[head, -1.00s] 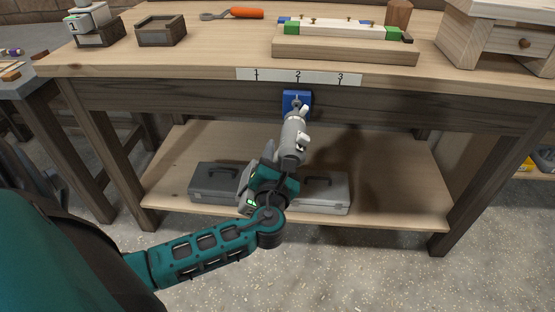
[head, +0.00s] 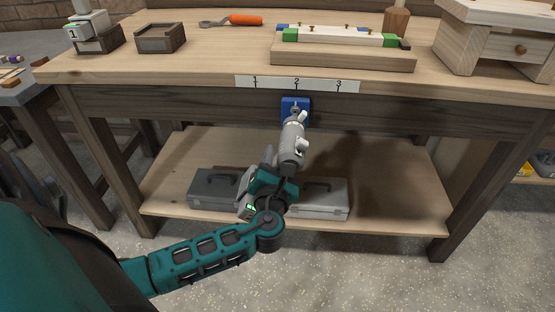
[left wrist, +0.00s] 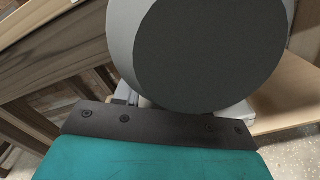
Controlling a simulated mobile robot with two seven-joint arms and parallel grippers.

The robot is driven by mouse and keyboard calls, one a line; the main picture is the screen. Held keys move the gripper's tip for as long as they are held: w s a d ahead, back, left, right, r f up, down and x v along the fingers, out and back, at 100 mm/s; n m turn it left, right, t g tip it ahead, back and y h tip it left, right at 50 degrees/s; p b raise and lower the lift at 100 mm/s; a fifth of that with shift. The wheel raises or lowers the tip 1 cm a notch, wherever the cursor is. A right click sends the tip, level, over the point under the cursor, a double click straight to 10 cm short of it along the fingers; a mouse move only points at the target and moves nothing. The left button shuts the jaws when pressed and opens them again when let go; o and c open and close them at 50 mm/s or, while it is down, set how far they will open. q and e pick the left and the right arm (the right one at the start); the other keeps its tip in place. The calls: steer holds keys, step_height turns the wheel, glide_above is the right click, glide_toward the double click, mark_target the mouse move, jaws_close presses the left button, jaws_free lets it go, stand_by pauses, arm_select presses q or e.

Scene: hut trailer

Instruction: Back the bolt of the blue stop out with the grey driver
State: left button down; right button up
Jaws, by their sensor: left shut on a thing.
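The blue stop (head: 289,103) is a small block on the front apron of the workbench, below the 2 on the number strip. My left gripper (head: 284,174) is shut on the grey driver (head: 291,143), below the stop. The driver points up and away, and its narrow front end overlaps the stop in the head view. The bolt is hard to make out behind that end, and I cannot tell whether they touch. In the left wrist view the driver's large round grey end (left wrist: 208,45) fills the upper middle. My right gripper is not in view.
The number strip (head: 270,83) runs along the bench's front edge. Two grey toolboxes (head: 213,187) (head: 320,200) sit on the lower shelf (head: 390,185) behind my arm. On the bench top are a wooden fixture (head: 345,57), an orange-handled tool (head: 246,19), an open box (head: 160,38) and a drawer unit (head: 500,45).

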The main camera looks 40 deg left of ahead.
arm_select(q)
steer(key=shift+w+a+r, duration=0.1)
steer(key=shift+w+r, duration=0.05)
steer(key=shift+r, duration=0.1)
steer(key=shift+w+a, duration=0.2)
steer(key=shift+w, duration=0.15)
steer(key=shift+a+p, duration=0.1)
steer(key=shift+p, duration=0.2)
steer(key=shift+s+r+p, duration=0.15)
steer(key=shift+r+p, duration=0.1)
steer(key=shift+p, duration=0.4)
stand_by(0.5)
steer(key=shift+s+d+f+p, duration=0.15)
steer(key=shift+s+d+p, duration=0.2)
steer(key=shift+p, duration=0.35)
stand_by(0.7)
steer(key=shift+s+d+f, duration=0.1)
steer(key=shift+f, duration=0.05)
stand_by(0.3)
steer(key=shift+w, duration=0.25)
stand_by(0.8)
steer(key=shift+s+p, duration=0.1)
steer(key=shift+p, duration=0.2)
